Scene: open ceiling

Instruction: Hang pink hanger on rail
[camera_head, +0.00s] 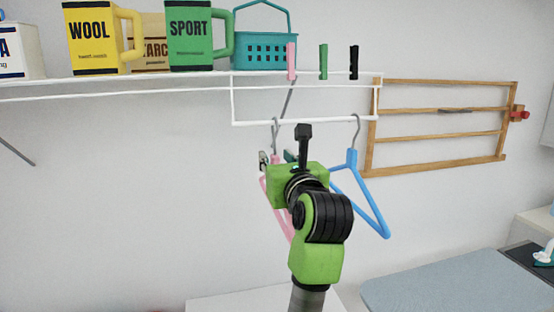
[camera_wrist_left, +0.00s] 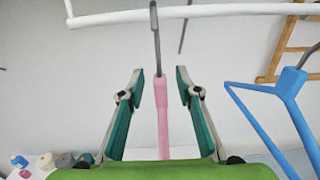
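The pink hanger (camera_head: 283,218) is below the white rail (camera_head: 310,122), left of the blue hanger (camera_head: 372,204). In the left wrist view, its pink neck (camera_wrist_left: 161,112) is upright and its grey hook (camera_wrist_left: 155,35) crosses in front of the rail (camera_wrist_left: 225,10), with the tip at rail height. The hook appears to be over the rail. My left gripper (camera_head: 277,158) is at the hanger's neck. In the wrist view, the gripper's green-padded fingers (camera_wrist_left: 160,80) stand open on either side of the neck, with gaps. My arm hides much of the pink hanger. My right gripper is not in view.
The blue hanger also shows close on the right in the wrist view (camera_wrist_left: 270,92). A white shelf (camera_head: 180,78) above holds boxes, jugs and a teal basket (camera_head: 262,50). Clothespins clip its edge. A wooden rack (camera_head: 440,135) is on the right wall. An ironing board (camera_head: 440,285) lies below right.

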